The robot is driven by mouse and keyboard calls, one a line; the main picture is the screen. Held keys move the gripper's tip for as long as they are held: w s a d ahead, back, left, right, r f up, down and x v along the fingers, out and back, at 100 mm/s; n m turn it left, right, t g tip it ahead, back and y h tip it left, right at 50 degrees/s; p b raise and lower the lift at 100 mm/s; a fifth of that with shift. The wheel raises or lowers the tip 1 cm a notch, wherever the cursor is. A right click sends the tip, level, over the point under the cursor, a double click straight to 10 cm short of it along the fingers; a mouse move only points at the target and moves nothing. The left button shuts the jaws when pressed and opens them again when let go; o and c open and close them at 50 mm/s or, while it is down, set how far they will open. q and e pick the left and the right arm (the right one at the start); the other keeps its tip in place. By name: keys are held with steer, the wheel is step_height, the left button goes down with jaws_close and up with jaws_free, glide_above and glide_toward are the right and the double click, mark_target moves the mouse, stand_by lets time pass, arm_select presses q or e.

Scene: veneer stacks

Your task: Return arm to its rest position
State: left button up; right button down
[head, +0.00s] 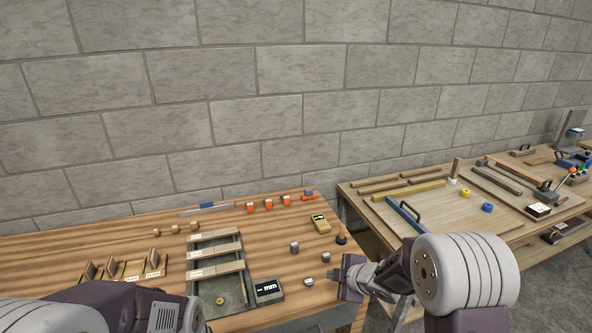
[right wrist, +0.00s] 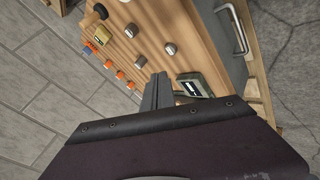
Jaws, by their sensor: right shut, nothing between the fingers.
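My right arm (head: 462,272) comes in at the lower right of the head view. Its gripper (head: 352,277) is shut and empty, over the right front edge of the near wooden table (head: 120,236). In the right wrist view the shut fingers (right wrist: 157,92) point toward the table, with nothing between them. My left arm (head: 110,306) crosses the lower left corner of the head view. Its gripper is not visible.
Small metal cylinders (head: 294,247), a dark "mm" gauge (head: 268,290) and a grey slotted tray (head: 205,297) lie near the right gripper. A yellow box (head: 321,224) lies farther back. A second table (head: 450,203) stands at the right, beyond a gap.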

steer(key=s+d+r+m+h, duration=0.4)
steer(key=s+d+m, duration=0.2)
steer(key=s+m, duration=0.2)
steer(key=s+f+m+g, duration=0.2)
steer(key=s+m+g, duration=0.1)
steer(key=s, duration=0.5)
steer(key=s+f+m+g, duration=0.3)
steer(key=s+m, duration=0.3)
steer(key=s, duration=0.2)
steer(key=shift+s+d+f+m+g, duration=0.25)
steer(key=shift+d+m+g, duration=0.05)
steer(key=shift+g, duration=0.2)
